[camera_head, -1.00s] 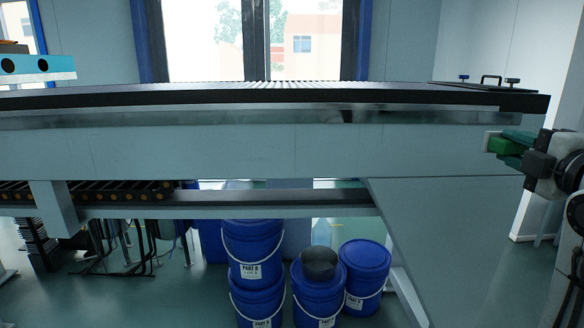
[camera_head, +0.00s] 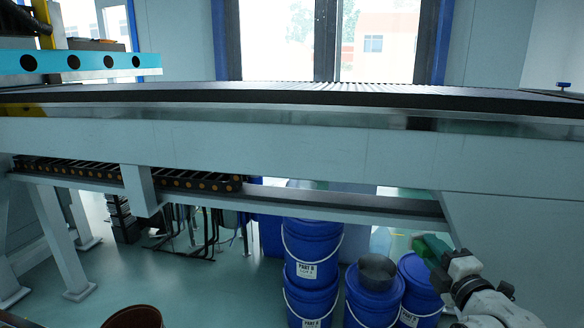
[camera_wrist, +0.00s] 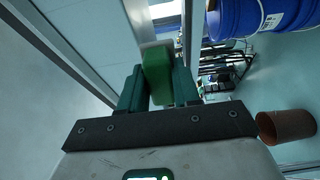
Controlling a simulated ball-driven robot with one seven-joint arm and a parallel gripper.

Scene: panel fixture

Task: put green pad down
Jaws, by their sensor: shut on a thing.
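The green pad (camera_wrist: 157,75) is a bright green block held between the two dark green fingers of my gripper (camera_wrist: 160,86) in the wrist view. My gripper is shut on it, and the pad sticks out past the fingertips. In the head view my gripper (camera_head: 428,246) is at the lower right, in front of the large light-blue machine frame and below its top. The pad and the fingers blend together there, so the pad's outline is hard to tell. The pad is in the air and no surface is seen touching it from below.
The long machine bed (camera_head: 300,145) spans the head view. A brown bin (camera_head: 133,318) stands on the floor at the lower left; a brown bin also shows in the wrist view (camera_wrist: 286,127). Open floor (camera_head: 235,295) lies in front.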

